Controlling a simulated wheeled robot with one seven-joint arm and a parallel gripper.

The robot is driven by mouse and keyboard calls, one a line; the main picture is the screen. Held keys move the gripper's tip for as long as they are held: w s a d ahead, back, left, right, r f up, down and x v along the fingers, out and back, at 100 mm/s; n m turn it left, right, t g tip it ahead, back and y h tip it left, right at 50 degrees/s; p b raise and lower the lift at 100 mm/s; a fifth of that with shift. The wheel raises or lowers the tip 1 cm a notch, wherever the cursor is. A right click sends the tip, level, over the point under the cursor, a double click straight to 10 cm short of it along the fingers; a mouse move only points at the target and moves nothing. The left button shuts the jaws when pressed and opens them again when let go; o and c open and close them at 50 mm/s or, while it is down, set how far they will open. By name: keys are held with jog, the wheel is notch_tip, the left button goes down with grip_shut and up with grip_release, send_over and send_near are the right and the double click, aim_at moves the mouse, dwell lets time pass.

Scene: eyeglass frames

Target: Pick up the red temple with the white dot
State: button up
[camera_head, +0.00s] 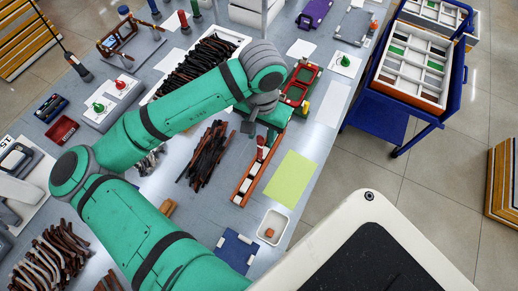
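My gripper (263,137) is over the middle of the table, at the far end of my green arm. It is small and partly hidden by my wrist, so I cannot tell its finger opening. Just below it is a small red piece (261,142) with a pale part, at the upper end of a narrow orange-brown holder (243,189) with white sections. I cannot tell whether my gripper touches the red piece. I cannot make out a red temple with a white dot for certain. A pile of dark brown and reddish temples (203,158) lies left of the holder.
A white tray (240,38) of dark temples stands behind my arm. A yellow-green sheet (291,179), a small white bin (272,227) and a red-green fixture (301,83) lie near the right edge. A blue cart (376,115) stands right of the table.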

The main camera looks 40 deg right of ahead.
aim_at(260, 152)
jog(key=shift+w+f, duration=0.15)
jog(key=shift+f, duration=0.4)
jog(key=shift+a+f, duration=0.2)
jog(key=shift+f, duration=2.05)
grip_shut()
